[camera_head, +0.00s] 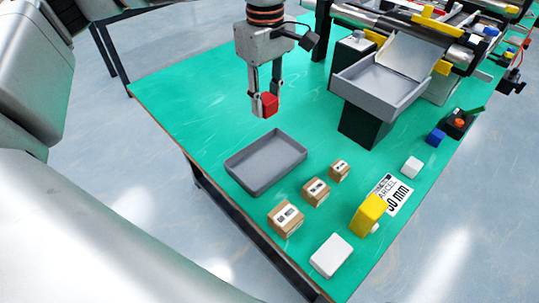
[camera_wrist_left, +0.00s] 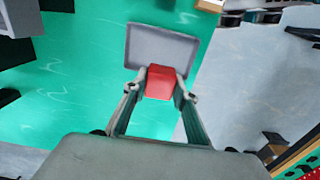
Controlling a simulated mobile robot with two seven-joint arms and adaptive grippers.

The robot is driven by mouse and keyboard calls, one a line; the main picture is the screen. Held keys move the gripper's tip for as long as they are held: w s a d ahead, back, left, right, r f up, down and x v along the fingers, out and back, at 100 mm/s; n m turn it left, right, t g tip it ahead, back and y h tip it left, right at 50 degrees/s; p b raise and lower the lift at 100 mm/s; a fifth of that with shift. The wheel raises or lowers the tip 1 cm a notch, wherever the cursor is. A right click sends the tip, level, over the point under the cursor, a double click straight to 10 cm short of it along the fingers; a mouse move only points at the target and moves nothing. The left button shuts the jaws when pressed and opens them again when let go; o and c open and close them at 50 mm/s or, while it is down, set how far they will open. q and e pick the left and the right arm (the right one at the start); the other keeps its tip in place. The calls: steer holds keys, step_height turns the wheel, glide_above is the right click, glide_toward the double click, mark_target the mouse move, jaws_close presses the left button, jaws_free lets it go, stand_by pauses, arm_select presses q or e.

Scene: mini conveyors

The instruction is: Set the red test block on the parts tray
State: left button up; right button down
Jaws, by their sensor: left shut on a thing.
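The red test block (camera_head: 269,103) is held between the fingertips of my left gripper (camera_head: 265,106), which is shut on it above the green table. The red block also shows in the left wrist view (camera_wrist_left: 160,83) between the two fingers (camera_wrist_left: 160,90). The parts tray (camera_head: 265,163) is a shallow grey tray lying on the table near its front left edge. In the head view the block appears just behind the tray. In the left wrist view the empty tray (camera_wrist_left: 160,46) lies beyond the block, partly covered by it. My right gripper is not in view.
Several small brown boxes (camera_head: 315,191) stand right of the tray. A white block (camera_head: 331,256), a yellow part (camera_head: 368,215) and a printed label card (camera_head: 396,194) lie nearer the right edge. A raised grey bin (camera_head: 378,88) stands at the conveyor's end. The table's left side is clear.

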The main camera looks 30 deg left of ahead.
arm_select(q)
steer(key=b, duration=0.1)
glide_above(267, 163)
step_height(267, 163, down, 13)
steer(key=shift+a+f, duration=0.1)
steer(key=shift+f, duration=0.35)
steer(key=shift+f+b, duration=0.4)
steer(key=shift+f, duration=1.55)
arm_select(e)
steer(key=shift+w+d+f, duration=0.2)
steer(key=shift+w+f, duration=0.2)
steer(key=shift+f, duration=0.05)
arm_select(q)
steer(key=shift+f, duration=0.1)
steer(key=o, duration=1.1)
